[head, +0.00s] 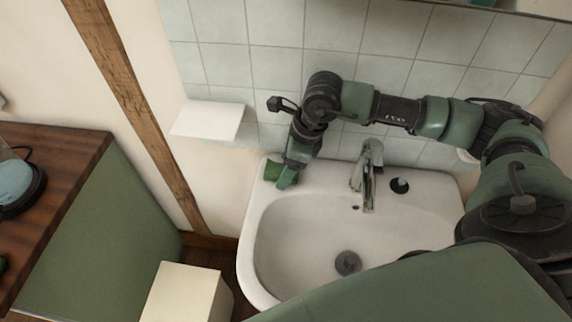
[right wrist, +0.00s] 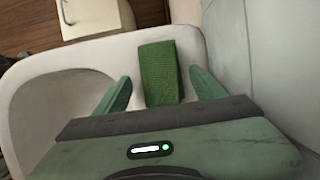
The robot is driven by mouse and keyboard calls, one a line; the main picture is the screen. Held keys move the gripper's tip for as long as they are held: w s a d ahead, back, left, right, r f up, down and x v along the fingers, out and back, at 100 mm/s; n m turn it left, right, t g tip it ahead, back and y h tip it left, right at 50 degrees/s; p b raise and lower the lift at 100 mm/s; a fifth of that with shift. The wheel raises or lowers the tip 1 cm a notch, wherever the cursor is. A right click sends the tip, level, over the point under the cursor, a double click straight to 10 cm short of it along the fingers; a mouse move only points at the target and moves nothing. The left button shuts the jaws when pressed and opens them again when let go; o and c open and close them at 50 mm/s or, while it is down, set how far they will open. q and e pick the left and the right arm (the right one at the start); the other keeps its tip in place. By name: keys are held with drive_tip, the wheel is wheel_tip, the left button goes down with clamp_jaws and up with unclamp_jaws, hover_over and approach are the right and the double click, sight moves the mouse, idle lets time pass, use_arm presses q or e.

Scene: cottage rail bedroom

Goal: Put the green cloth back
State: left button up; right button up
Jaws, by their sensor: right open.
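The green cloth (head: 272,170) lies on the back left corner of the white sink (head: 252,215), beside the basin. It also shows in the right wrist view (right wrist: 160,73) as a folded, textured green block. My right gripper (head: 284,180) reaches over the sink from the right and points down at the cloth. In the right wrist view its two fingers (right wrist: 160,90) are apart, one on each side of the cloth's near end, with gaps showing between. My left gripper is in neither view.
A white wall shelf (head: 208,120) is above and left of the sink, bare on top. A chrome faucet (head: 368,175) and a dark round item (head: 399,186) stand on the sink's back rim. A cream box (head: 187,292) is on the floor left of the sink. A wooden-topped green cabinet (head: 105,225) stands at left.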

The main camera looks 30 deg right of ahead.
drive_tip(key=b+v, duration=0.1)
drive_tip(key=v, duration=1.1)
